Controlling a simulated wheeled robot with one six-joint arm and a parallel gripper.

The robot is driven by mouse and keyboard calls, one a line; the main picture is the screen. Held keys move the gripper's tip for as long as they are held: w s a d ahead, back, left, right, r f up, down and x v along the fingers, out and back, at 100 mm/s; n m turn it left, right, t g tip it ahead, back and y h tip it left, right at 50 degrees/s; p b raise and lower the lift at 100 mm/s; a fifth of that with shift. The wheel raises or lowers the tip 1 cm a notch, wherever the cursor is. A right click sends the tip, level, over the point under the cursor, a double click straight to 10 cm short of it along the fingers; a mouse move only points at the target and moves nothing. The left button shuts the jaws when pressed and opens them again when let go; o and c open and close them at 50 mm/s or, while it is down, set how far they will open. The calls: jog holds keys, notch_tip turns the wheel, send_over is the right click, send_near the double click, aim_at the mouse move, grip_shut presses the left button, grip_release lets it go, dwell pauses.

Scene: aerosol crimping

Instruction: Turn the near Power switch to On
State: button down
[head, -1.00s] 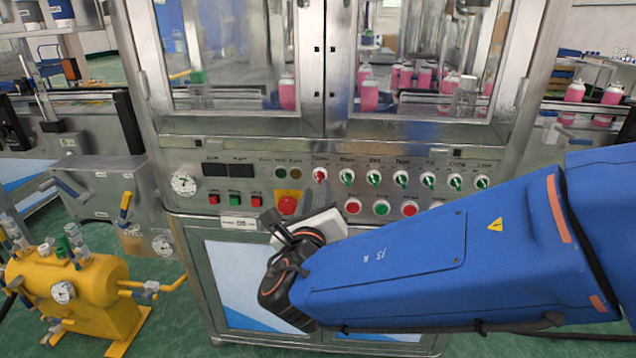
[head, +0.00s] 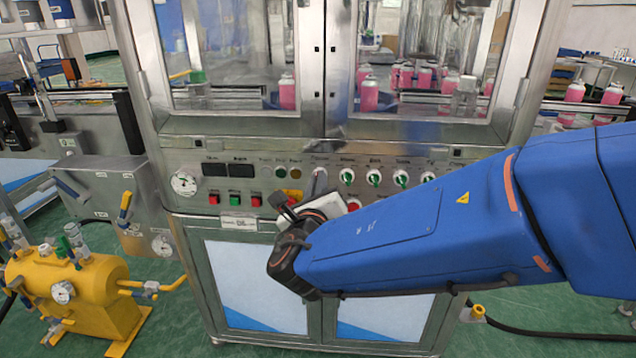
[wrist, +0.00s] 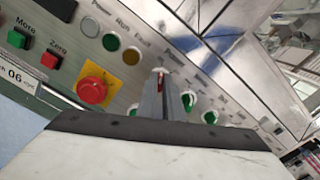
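The near Power switch is the leftmost knob of the row on the machine's control panel. In the head view my gripper (head: 318,184) covers it. In the wrist view a red strip of the Power switch (wrist: 160,80) shows between the fingertips of my gripper (wrist: 161,92). The two grey fingers are close together, one on each side of the switch's handle, and look shut on it. Most of the switch is hidden, so its setting cannot be read.
Green switches (head: 347,176) continue the row to the right, close to the fingers. A red emergency button (wrist: 92,90) on a yellow plate sits to the lower left. Glass doors (head: 240,55) stand above the panel. A yellow tank (head: 75,290) stands at left.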

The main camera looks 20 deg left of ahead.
jog(key=shift+m, duration=0.4)
jog(key=m, duration=1.1)
jog(key=shift+d, duration=0.1)
dwell(0.4)
jog(key=c, duration=1.9)
grip_release()
jog(key=v, duration=1.7)
jog(key=shift+s, duration=0.2)
jog(key=shift+f, duration=0.1)
